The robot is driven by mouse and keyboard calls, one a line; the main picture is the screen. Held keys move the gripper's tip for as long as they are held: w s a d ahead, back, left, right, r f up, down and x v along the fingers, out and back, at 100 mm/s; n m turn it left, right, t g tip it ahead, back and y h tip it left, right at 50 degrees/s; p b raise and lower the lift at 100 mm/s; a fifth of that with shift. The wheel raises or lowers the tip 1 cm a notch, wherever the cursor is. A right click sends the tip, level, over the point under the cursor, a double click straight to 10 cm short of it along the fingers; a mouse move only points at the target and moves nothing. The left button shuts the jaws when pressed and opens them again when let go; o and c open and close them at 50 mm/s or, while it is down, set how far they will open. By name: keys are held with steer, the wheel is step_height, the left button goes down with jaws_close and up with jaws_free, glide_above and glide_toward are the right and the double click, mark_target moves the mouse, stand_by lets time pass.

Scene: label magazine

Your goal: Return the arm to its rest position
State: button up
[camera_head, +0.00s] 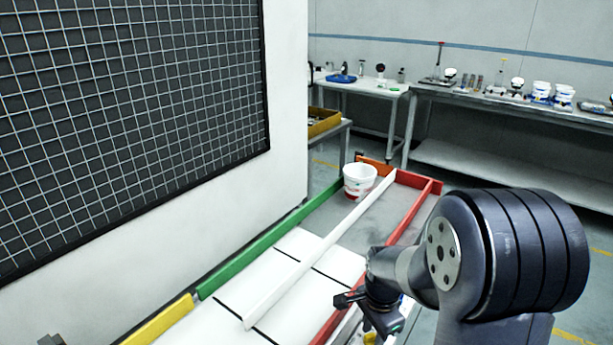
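My arm comes in from the lower right, with a large dark joint nearest the camera. My gripper (372,312) hangs at the end of the arm, low in the picture. It is over or beside the red right-hand rail of the tray-like magazine (378,219); I cannot tell which. Its fingers are small, dark and partly hidden, so whether they are open or shut does not show. I cannot see anything clearly held in it.
A white tub (360,181) stands upright at the magazine's far end, left of a white divider (317,255). A green rail (270,238) and yellow rail (160,321) edge the left, below a wall with a dark mesh panel (130,110). Benches (500,103) with equipment stand behind.

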steer(key=n, duration=0.3)
steer(key=shift+n, duration=0.4)
steer(key=n, duration=0.4)
steer(key=shift+n, duration=0.3)
steer(key=n, duration=0.3)
steer(key=shift+n, duration=0.4)
steer(key=n, duration=0.4)
steer(key=shift+r, duration=0.75)
steer(key=shift+s, duration=0.15)
